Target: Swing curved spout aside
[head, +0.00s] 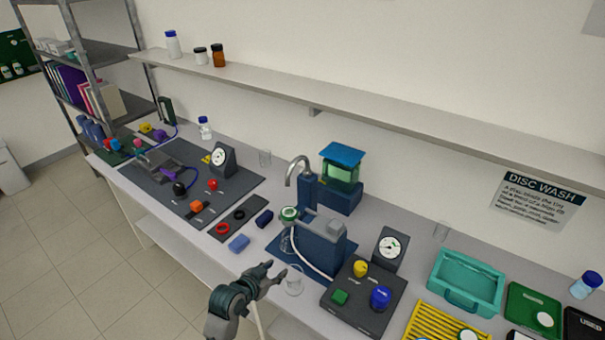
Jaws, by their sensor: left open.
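The curved spout (297,167) is a grey, hooked pipe on a blue post (307,190) at the back middle of the bench. My left gripper (276,277) is open and empty near the bench's front edge, beside a clear glass vessel (294,284). It is well in front of the spout and apart from it. I cannot tell whether the gripper touches the glass. My right gripper is not in view.
A blue pump-like unit (320,244) with a pale hose stands between my left gripper and the spout. A green tank with a blue lid (341,165) stands right of the spout. A control panel (364,300) and teal tray (467,283) are at right. A shelf (320,98) runs above.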

